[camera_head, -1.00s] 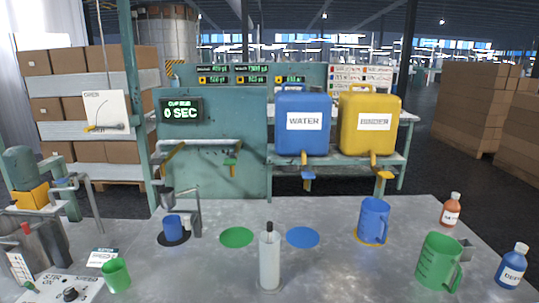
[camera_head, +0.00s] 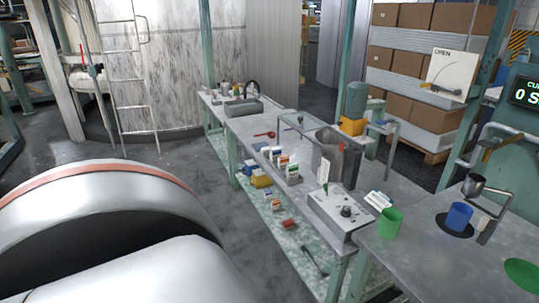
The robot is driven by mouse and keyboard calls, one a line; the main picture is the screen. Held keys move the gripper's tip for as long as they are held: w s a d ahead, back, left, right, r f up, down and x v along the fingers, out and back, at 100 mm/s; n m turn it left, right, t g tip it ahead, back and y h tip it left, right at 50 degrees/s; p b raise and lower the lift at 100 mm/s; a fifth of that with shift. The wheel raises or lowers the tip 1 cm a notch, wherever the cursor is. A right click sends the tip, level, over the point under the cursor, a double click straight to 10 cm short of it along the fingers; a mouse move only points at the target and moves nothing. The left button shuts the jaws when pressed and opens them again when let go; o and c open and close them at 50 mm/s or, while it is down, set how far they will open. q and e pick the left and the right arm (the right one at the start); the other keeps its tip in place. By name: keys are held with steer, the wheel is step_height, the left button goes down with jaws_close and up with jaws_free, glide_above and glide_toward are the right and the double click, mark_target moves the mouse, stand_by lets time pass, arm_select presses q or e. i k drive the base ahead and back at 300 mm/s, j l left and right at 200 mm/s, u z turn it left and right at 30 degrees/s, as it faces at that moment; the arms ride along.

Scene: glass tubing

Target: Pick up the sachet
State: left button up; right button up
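Several small upright packets (camera_head: 285,164), white with coloured bands, stand in a row on the left bench; they look like sachets but are too small to read. A flat white card or packet with a dark green band (camera_head: 378,200) lies near the green cup; I cannot tell whether it is a sachet. A large white rounded arm part of mine fills the lower left. Neither gripper shows, and nothing is seen held.
A grey control box with a knob (camera_head: 338,213) and a metal vessel (camera_head: 328,158) stand on the bench. A green cup (camera_head: 390,221) and blue cup (camera_head: 458,216) are at right. A lower shelf holds a yellow box (camera_head: 260,180). Open floor (camera_head: 215,180) lies left of the bench.

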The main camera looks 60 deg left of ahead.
mark_target(292, 173)
steer(key=u, duration=1.65)
steer(key=z, duration=1.45)
steer(key=u, duration=1.45)
steer(key=z, duration=0.25)
